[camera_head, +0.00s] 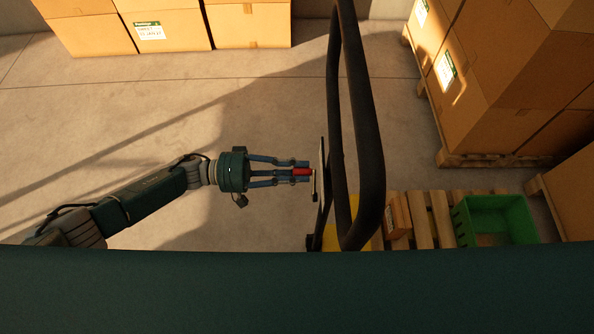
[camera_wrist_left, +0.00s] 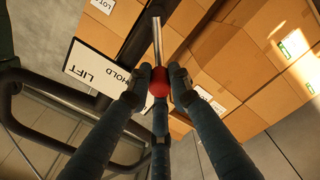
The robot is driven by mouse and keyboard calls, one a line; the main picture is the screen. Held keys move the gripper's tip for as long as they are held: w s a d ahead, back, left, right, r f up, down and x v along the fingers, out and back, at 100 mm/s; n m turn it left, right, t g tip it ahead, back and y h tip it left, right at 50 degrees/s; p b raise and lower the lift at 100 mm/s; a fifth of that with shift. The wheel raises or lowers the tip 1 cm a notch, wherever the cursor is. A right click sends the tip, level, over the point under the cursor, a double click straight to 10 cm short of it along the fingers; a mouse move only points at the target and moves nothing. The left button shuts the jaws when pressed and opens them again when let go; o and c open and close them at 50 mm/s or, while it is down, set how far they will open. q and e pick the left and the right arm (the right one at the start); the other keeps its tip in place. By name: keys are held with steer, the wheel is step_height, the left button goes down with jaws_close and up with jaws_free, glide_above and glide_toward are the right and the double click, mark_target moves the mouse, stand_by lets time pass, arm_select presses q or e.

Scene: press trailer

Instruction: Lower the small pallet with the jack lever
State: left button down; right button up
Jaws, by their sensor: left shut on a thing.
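The jack lever is a thin metal rod (camera_head: 314,187) with a red knob (camera_head: 302,172). My left gripper (camera_head: 303,171) has its fingers closed around the red knob, just left of the jack's black handle frame (camera_head: 370,130). In the left wrist view the knob (camera_wrist_left: 159,83) sits between the fingertips, and the rod (camera_wrist_left: 157,40) runs up from it. A white sign with LIFT and HOLD (camera_wrist_left: 80,68) is beside the lever. The small wooden pallet (camera_head: 441,218) is right of the jack; its height above the floor is unclear. My right gripper is not in view.
A green crate (camera_head: 497,205) and a small carton (camera_head: 397,213) are on the small pallet. Yellow jack parts (camera_head: 340,228) show behind the handle. Stacked cartons (camera_head: 500,80) stand right, and more cartons (camera_head: 165,25) at the back left. The floor (camera_head: 120,110) left is clear.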

arm_select(q)
steer(key=shift+w+r, duration=0.25)
steer(key=shift+w, duration=0.05)
steer(key=c, duration=1.7)
jaws_free()
steer(key=shift+o, duration=0.7)
steer(key=shift+f, duration=0.2)
steer(key=shift+s, duration=0.1)
steer(key=a, duration=1.2)
